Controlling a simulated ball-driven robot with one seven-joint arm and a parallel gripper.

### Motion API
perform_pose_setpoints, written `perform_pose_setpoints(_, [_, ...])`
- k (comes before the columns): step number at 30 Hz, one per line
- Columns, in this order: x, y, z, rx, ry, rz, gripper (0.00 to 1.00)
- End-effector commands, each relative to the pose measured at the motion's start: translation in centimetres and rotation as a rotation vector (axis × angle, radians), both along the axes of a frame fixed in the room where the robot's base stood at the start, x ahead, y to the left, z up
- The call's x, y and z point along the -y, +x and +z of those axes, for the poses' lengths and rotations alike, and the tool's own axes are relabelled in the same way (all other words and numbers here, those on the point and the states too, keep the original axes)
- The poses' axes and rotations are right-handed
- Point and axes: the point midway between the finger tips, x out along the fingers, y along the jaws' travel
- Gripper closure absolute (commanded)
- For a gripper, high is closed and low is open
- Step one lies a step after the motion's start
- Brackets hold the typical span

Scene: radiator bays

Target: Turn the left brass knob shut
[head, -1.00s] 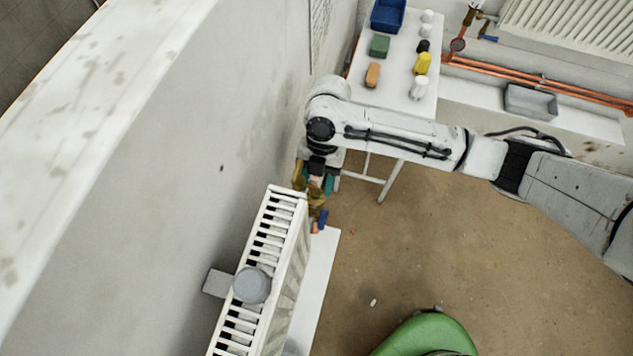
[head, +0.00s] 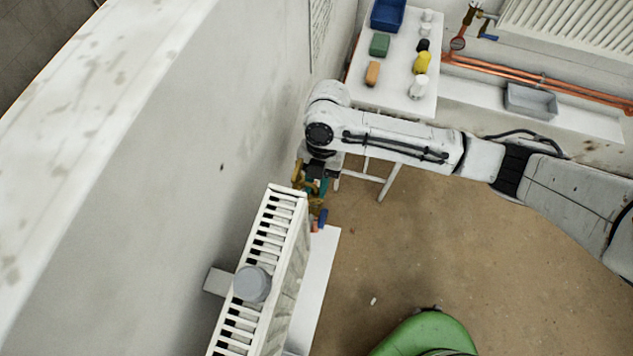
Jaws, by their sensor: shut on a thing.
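My gripper (head: 317,184) points down at the end of the white radiator (head: 290,215), next to the wall. It is shut on the brass knob (head: 298,172), of which only small brass parts show around the jaws. The wrist hides most of the knob, so how far it is turned cannot be seen. Just below the jaws, at the radiator's corner, a small blue lever (head: 322,217) and a bit of copper pipe show.
A grey cylinder (head: 252,284) sits on the radiator's top. A white table (head: 395,88) with a blue bin (head: 388,14) and several small items stands behind my arm. A green rounded thing (head: 425,335) is on the floor. The brown floor between is mostly clear.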

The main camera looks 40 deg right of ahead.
Motion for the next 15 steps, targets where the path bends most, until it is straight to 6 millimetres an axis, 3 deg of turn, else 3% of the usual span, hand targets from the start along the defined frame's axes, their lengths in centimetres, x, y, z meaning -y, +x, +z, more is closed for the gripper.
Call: perform_pose_setpoints(15, [0.1, -0.12, 0.02, 0.0, 0.001, -0.134, 1.0])
